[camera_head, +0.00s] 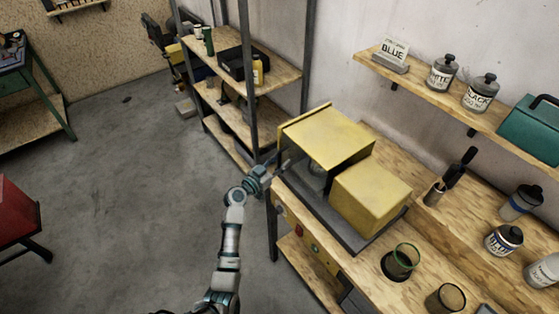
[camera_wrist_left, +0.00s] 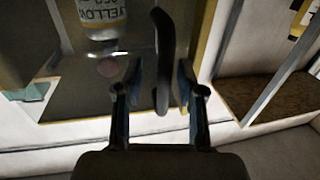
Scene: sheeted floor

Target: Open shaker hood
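The yellow shaker hood (camera_head: 328,135) sits on the wooden workbench beside the yellow shaker housing (camera_head: 370,197), above a dark base. Its front faces my left arm. In the left wrist view, a dark curved hood handle (camera_wrist_left: 163,60) stands upright between the fingers of my left gripper (camera_wrist_left: 158,85). The fingers are apart, one on each side of the handle, with a gap visible at least on its left. In the head view my left gripper (camera_head: 284,168) is at the hood's front. A bottle labelled YELLOW (camera_wrist_left: 102,15) shows behind the hood's clear front. My right gripper is not in view.
A wall shelf (camera_head: 430,85) holds jars and a teal box. A shelving rack (camera_head: 245,85) stands behind the hood.

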